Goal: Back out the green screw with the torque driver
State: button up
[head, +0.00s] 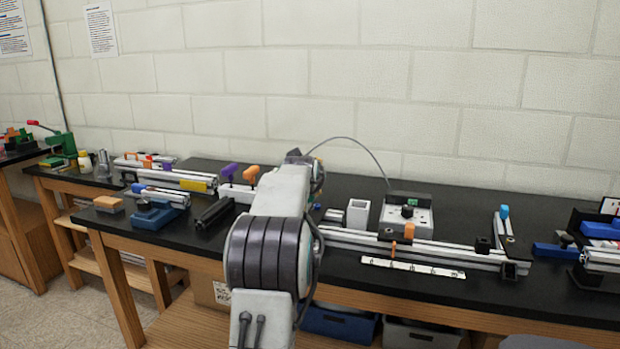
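My arm rises through the middle of the head view and hides its own end, so I cannot see my gripper's fingers or whether they hold anything. A silver extrusion frame (450,252) lies on the black bench right of my arm, with an orange piece (409,231) standing at it. I cannot make out a green screw. A grey box with a black knob (408,211) stands behind the frame. A thin cable (372,152) arcs from near my arm's end to this box. I cannot pick out the torque driver; the cable's near end is hidden.
Purple- and orange-handled tools (230,171) stand in a white holder left of my arm. A white square tube (357,214) stands behind the frame; a white marked strip (413,267) lies before it. A blue-topped post (504,218) stands right. Blue vise (154,214) left. Bare bench (480,285) in front.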

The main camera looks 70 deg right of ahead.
jog(key=shift+a+f+b, duration=0.1)
jog(key=shift+f+b, duration=0.7)
jog(key=shift+f, duration=0.3)
dwell(1.2)
jog(key=shift+r, duration=0.25)
dwell(0.9)
jog(key=shift+r+p, duration=1.45)
jog(key=shift+r, duration=0.4)
jog(key=shift+r+p, duration=1.35)
jog(key=shift+r, duration=0.1)
jog(key=shift+w, duration=0.1)
